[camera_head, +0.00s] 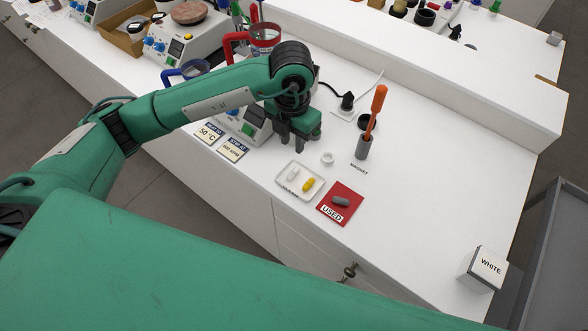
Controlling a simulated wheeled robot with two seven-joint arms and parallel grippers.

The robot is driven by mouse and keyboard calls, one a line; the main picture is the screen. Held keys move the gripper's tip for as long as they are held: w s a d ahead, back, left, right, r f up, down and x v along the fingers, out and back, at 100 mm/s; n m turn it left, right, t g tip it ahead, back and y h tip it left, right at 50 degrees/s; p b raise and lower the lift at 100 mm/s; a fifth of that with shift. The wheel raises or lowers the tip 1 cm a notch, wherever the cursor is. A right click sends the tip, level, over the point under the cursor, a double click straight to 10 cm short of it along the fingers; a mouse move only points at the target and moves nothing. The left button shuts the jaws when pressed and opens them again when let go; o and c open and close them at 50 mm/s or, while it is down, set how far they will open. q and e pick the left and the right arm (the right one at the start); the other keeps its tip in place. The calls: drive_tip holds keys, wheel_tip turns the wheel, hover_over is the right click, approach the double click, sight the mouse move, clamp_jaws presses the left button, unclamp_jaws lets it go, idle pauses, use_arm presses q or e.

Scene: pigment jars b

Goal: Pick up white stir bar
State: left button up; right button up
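The white stir bar (293,174) lies in a small white tray (300,193), at its left side. A yellow stir bar (308,184) lies beside it in the same tray. My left gripper (290,142) points down above the table, just behind the tray in the picture. Its dark fingers look apart, with nothing seen between them. It does not touch the white stir bar. My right gripper is out of view.
A red mat marked USED (347,215) holds a grey bar (340,201). A white ring (327,158) lies behind the tray. A WHITE-labelled block (483,269) sits at front right.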

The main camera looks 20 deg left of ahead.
use_arm(q)
drive_tip(key=p, duration=0.2)
hover_over(292, 172)
drive_tip(key=f, duration=0.8)
drive_tip(key=shift+s+d, duration=0.1)
drive_tip(key=shift+s, duration=0.2)
drive_tip(key=shift+w+f+p, duration=0.1)
drive_tip(key=shift+f+p, duration=0.2)
drive_tip(key=shift+p, duration=0.25)
drive_tip(key=f+p, duration=0.2)
drive_tip(key=f, duration=0.2)
drive_tip(key=shift+w+f, duration=0.1)
drive_tip(key=shift+w, duration=0.1)
drive_tip(key=shift+f, duration=0.3)
clamp_jaws()
